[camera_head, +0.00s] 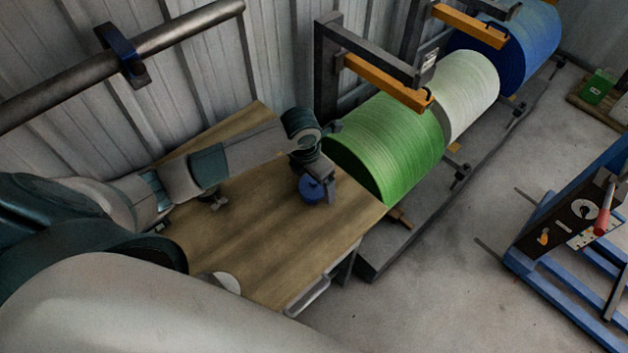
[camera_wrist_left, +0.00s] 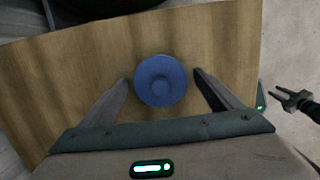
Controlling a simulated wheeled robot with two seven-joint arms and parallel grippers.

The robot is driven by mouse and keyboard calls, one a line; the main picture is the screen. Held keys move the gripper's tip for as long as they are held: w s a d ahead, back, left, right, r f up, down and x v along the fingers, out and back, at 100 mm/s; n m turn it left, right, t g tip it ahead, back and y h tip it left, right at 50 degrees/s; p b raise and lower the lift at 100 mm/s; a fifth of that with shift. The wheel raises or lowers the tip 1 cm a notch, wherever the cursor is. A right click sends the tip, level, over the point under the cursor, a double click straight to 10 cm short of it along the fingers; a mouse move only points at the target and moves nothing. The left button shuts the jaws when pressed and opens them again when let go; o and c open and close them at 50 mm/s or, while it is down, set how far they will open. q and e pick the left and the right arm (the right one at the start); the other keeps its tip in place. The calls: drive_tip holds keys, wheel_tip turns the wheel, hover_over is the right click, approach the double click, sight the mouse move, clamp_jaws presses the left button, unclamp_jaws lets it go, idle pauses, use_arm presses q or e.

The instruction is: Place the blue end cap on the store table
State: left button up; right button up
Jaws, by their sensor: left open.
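The blue end cap (camera_head: 311,190) rests on the wooden store table (camera_head: 262,232), near its right end. In the left wrist view the round cap (camera_wrist_left: 161,81) lies on the wood (camera_wrist_left: 60,70), between the two fingers and apart from both. My left gripper (camera_head: 318,188) is over the cap with its fingers pointing down. It is open, and the wrist view shows the same open fingers (camera_wrist_left: 162,83). My right gripper is not in view.
A large green roll (camera_head: 392,145) stands close beyond the table's right end, with a white roll (camera_head: 467,88) and a blue roll (camera_head: 525,45) behind. A blue-framed machine (camera_head: 575,235) stands at right. A white round item (camera_head: 226,282) lies on the table's near side.

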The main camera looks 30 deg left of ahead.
sight(309, 190)
use_arm(q)
drive_tip(key=shift+r, duration=0.15)
drive_tip(key=shift+r, duration=0.5)
wheel_tip(309, 190, up, 11)
drive_tip(key=s+b, duration=0.1)
drive_tip(key=b, duration=0.3)
drive_tip(key=shift+s+a, duration=0.3)
drive_tip(key=shift+s, duration=0.05)
drive_tip(key=shift+f, duration=0.15)
